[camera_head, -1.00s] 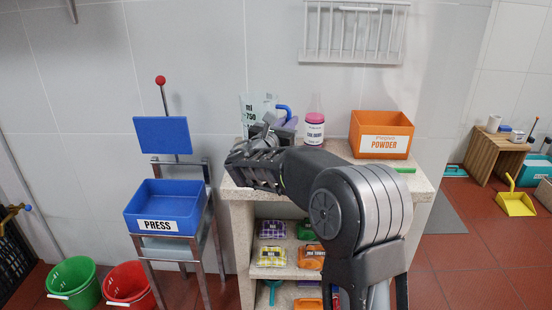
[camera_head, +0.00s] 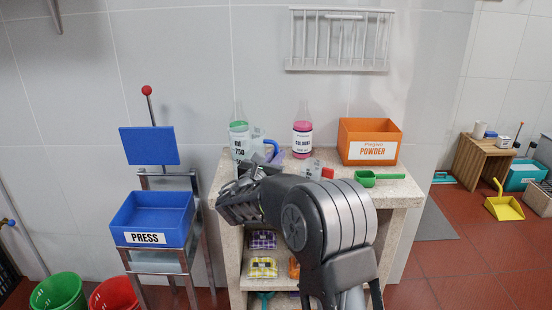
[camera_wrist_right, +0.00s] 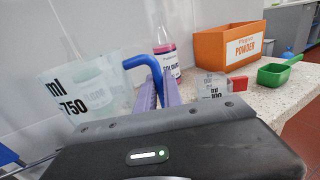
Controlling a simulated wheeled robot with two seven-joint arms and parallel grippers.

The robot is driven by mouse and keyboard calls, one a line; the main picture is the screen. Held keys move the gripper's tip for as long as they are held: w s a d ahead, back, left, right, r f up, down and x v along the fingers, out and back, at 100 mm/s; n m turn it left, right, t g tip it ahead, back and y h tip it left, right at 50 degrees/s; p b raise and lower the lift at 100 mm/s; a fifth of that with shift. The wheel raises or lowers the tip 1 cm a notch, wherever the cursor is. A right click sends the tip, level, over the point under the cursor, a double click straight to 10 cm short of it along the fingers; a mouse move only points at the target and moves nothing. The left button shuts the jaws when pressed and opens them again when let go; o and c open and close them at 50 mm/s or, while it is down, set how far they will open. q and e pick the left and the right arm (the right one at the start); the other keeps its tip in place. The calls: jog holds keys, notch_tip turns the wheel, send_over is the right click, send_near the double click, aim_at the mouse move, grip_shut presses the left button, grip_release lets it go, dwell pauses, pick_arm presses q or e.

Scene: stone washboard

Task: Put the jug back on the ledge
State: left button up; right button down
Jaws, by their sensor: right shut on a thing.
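The clear jug (camera_head: 240,147) with "ml 750" on its side and a blue handle is at the left end of the stone ledge (camera_head: 395,188). My right gripper (camera_head: 274,158) is shut on the jug, at its blue handle. In the right wrist view the jug (camera_wrist_right: 88,92) looks tilted, and the lavender fingers (camera_wrist_right: 158,88) are at the handle. The wrist hides its lower part, so I cannot tell whether it touches the ledge. My left gripper is not in view.
A green bottle (camera_head: 239,127) stands behind the jug. A pink bottle (camera_head: 302,138), a small clear jug with a red handle (camera_head: 312,167), an orange POWDER box (camera_head: 370,142) and a green scoop (camera_head: 380,178) are to the right. A wire rack (camera_head: 340,40) hangs above.

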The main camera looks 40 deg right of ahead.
jog(key=c, duration=1.5)
grip_release()
jog(key=v, duration=1.2)
